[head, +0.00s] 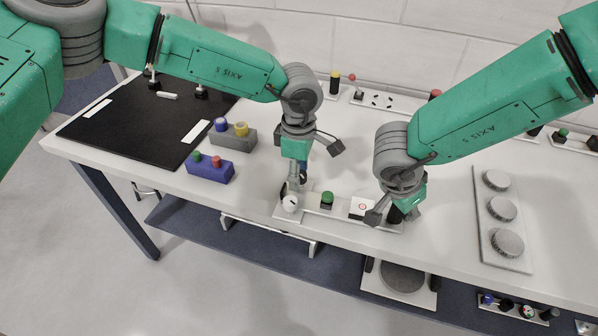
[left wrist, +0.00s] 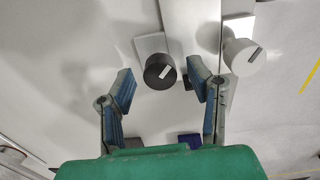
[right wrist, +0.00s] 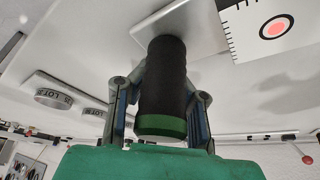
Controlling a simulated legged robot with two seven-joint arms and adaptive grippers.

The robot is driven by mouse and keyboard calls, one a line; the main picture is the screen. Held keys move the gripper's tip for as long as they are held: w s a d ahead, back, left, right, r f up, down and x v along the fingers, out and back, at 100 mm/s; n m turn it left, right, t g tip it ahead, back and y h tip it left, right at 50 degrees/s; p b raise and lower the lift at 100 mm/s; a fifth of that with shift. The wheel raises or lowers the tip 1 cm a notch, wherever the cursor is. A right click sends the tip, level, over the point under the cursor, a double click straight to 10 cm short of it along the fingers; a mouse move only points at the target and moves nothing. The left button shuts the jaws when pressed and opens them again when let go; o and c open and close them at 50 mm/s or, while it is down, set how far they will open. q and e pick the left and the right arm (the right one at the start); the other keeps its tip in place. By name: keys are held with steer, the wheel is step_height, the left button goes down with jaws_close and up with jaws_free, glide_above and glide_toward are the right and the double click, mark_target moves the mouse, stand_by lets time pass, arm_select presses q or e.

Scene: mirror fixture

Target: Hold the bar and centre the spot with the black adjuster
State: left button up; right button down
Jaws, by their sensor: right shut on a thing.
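My right gripper (right wrist: 164,100) is shut on the bar (right wrist: 162,75), a ribbed black upright cylinder with a green band. In the head view the right gripper (head: 396,204) hides most of the bar. The black adjuster (left wrist: 160,71), a round knob with a white mark, lies between the spread fingers of my left gripper (left wrist: 160,82), with gaps on both sides. In the head view the left gripper (head: 298,182) is over the fixture's left end, and I cannot make out the adjuster there. The red spot (right wrist: 276,27) appears inside the dark ring on the white scale card (head: 362,206), near its middle.
A white knob (left wrist: 238,57) stands close beside the adjuster, also visible in the head view (head: 290,203). Blocks with coloured knobs (head: 210,168) and a black mat (head: 140,120) lie left; a three-disc plate (head: 502,209) lies right.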

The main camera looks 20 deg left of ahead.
arm_select(q)
step_height(320, 180, up, 12)
stand_by(0.6)
stand_by(0.5)
